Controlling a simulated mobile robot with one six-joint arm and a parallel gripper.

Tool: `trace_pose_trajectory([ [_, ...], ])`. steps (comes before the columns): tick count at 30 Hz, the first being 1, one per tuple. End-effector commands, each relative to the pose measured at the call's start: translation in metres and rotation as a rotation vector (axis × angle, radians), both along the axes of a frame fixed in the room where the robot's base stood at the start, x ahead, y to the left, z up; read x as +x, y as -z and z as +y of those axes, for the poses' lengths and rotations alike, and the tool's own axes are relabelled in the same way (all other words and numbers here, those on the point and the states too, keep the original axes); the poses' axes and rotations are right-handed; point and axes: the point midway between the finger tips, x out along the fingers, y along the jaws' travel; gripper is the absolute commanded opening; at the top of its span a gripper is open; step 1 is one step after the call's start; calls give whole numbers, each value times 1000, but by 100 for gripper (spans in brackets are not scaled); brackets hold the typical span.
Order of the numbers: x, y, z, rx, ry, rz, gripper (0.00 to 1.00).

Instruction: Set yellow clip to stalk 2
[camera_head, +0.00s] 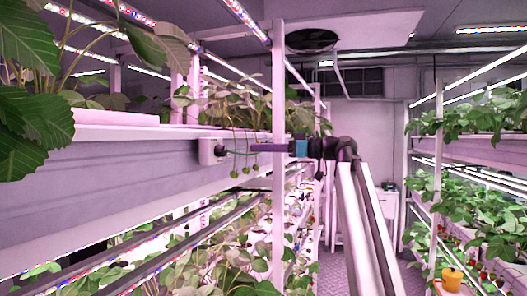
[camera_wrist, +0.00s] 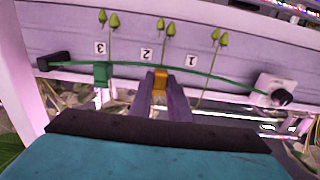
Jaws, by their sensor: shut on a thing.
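In the wrist view the yellow clip (camera_wrist: 160,82) sits between the tips of my gripper (camera_wrist: 161,84), which is shut on it. The clip is at the green line (camera_wrist: 205,73), close to the stalk beside label 2 (camera_wrist: 146,54). I cannot tell whether it encloses that stalk. A green clip (camera_wrist: 101,73) sits on the line near label 3 (camera_wrist: 100,48). Label 1 (camera_wrist: 192,60) is beside another stalk. In the head view my gripper (camera_head: 254,148) reaches left to the gutter's edge; the yellow clip cannot be made out there.
A white box (camera_wrist: 268,88) holds one end of the line; it also shows in the head view (camera_head: 211,151). A dark block (camera_wrist: 55,61) is at the other end. Green berries (camera_head: 234,173) hang below the gutter. A white post (camera_head: 279,90) stands close to my gripper.

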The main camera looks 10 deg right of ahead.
Motion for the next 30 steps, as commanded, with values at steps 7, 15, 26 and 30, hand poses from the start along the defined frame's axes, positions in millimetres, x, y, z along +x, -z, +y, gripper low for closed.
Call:
trace_pose_trajectory([
  [7,0,0,-3,0,3,0,0],
  [15,0,0,-5,0,5,0,36],
  [26,-3,1,-10,0,6,0,36],
  [30,-9,1,-20,0,7,0,36],
])
